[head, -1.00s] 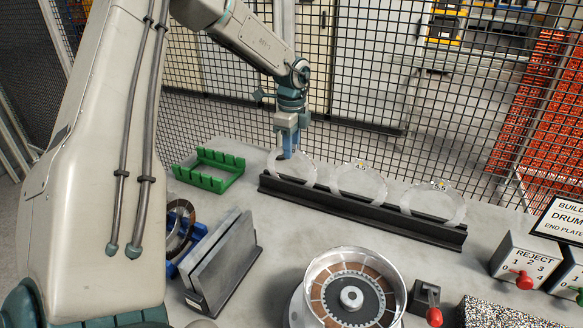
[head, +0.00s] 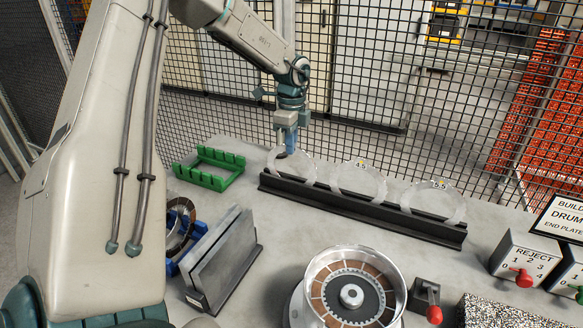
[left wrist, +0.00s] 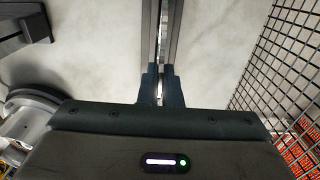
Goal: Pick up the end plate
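Three pale ring-shaped end plates stand upright in a black rack (head: 385,217) on the bench. The leftmost end plate (head: 306,172) is at my left gripper (head: 290,150); the middle plate (head: 343,185) and right plate (head: 455,208) stand apart from it. My left gripper points down at the leftmost plate's upper rim. In the left wrist view its fingers (left wrist: 160,88) are close together with a thin light edge between them, so it looks shut on that plate. The plate's lower edge is hidden in the rack. My right gripper is not in view.
A green slotted holder (head: 186,176) stands at left. A grey plate stand (head: 225,255) and a blue rack (head: 190,258) are nearer. A drum (head: 398,285) with discs stands in front. Mesh fencing (head: 400,105) runs behind the bench.

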